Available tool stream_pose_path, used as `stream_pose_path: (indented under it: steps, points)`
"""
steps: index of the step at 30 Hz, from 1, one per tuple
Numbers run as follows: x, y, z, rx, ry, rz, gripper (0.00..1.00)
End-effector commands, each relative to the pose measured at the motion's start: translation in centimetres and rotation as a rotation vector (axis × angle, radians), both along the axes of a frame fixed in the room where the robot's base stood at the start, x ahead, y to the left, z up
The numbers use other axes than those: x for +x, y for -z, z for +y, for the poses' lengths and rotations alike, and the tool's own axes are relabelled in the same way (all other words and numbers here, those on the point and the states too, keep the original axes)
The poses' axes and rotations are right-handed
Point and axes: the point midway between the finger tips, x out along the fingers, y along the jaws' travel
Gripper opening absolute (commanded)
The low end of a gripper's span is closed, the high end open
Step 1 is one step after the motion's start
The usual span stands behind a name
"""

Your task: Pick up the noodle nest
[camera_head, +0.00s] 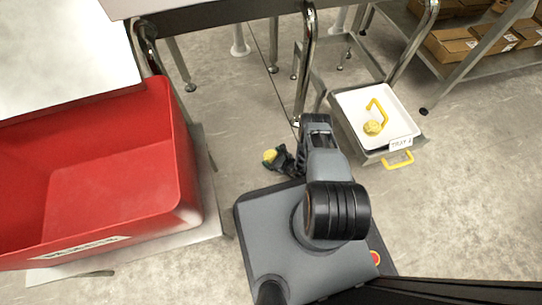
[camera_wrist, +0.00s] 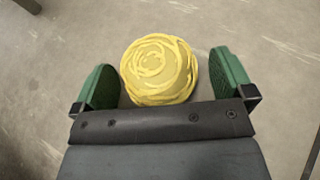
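A yellow noodle nest (camera_wrist: 158,70) lies between the two green fingers of my gripper (camera_wrist: 162,80) in the wrist view. Gaps show on both sides of it, so the fingers are open and apart from it. In the head view the nest (camera_head: 270,155) is a small yellow shape on the concrete floor beside my gripper (camera_head: 278,158). A second yellow nest (camera_head: 373,127) sits in the white tray (camera_head: 351,103) at the right.
A red bin (camera_head: 120,180) stands at the left on a low platform (camera_head: 205,195). The tray has yellow handles and a label and rests on a low metal stand. Table legs (camera_head: 305,70) rise just behind my gripper. A rack with cardboard boxes (camera_head: 450,45) is at the upper right.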

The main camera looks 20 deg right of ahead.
Motion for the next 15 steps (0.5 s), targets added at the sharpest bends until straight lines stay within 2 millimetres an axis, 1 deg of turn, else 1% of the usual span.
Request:
stream_pose_path:
  steps: [1, 2, 12, 15]
  points:
    - [-0.01, -0.01, 0.12, 0.0, -0.003, 0.0, 0.95]
    - [-0.01, -0.01, 0.16, 0.0, -0.003, 0.0, 0.92]
    - [-0.02, -0.01, 0.06, 0.0, -0.002, 0.0, 0.6]
    - [0.0, -0.03, 0.01, 0.0, -0.001, 0.0, 0.52]
